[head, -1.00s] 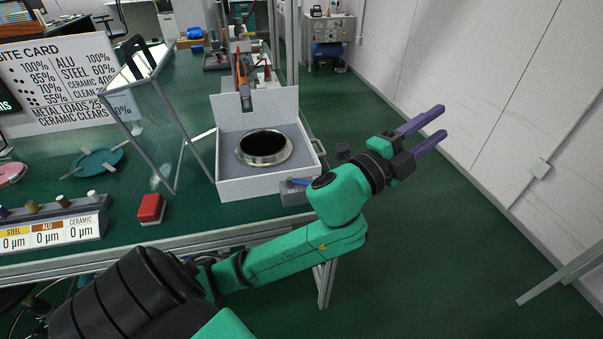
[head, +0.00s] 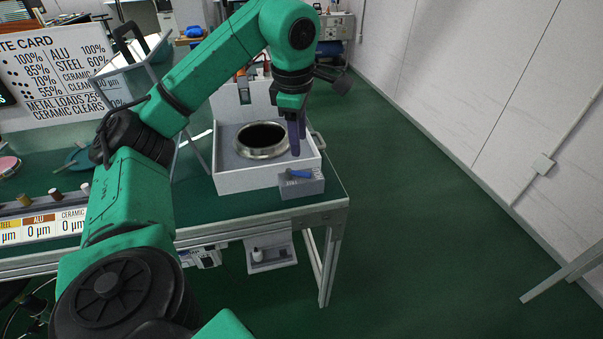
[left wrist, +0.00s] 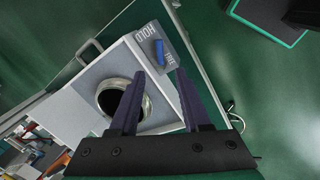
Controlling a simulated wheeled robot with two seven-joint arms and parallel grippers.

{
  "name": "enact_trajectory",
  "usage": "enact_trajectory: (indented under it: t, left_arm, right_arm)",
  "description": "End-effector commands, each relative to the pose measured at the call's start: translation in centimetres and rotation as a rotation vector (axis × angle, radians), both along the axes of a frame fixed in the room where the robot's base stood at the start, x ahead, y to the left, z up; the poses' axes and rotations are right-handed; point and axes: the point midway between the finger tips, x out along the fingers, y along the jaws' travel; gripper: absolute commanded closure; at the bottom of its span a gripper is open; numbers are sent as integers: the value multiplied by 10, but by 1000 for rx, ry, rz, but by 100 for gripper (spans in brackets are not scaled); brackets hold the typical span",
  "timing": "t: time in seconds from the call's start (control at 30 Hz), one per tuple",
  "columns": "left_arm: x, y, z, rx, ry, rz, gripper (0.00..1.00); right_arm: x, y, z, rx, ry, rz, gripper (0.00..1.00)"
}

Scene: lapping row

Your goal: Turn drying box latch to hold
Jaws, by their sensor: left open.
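The drying box (head: 240,178) is a white open-topped box at the table's right corner, with a round metal-rimmed opening inside. The latch is a small blue lever (head: 299,174) on a grey block (head: 302,187) at the box's front right corner. In the left wrist view the blue lever (left wrist: 160,52) lies beside the printed words HOLD and one partly covered word. My left gripper (head: 296,150) points down above the right side of the box, just behind the latch block. Its purple fingers are apart and empty in the left wrist view (left wrist: 156,80). My right gripper is not in view.
A clear-sided frame (head: 190,140) stands left of the box. A sign card (head: 60,75) stands at the back left, and a display strip (head: 45,228) lies at the front left.

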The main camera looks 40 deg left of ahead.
Motion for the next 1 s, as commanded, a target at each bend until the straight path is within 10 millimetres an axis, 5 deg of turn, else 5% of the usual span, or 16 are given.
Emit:
enact_trajectory:
  t: [0.33,0.7,0.73,0.83,1.0]
  left_arm:
    - [14,8,-85,0,1,0,53]
    - [18,9,-100,-2,-3,-2,53]
    - [18,9,-99,-2,-2,-2,57]
    - [18,9,-99,-2,-2,-2,95]
    - [18,8,-99,-3,-3,-2,100]
  right_arm:
    - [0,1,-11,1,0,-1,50]
    - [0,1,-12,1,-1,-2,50]
    - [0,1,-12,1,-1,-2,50]
    - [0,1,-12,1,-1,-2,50]
    - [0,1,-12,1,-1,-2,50]
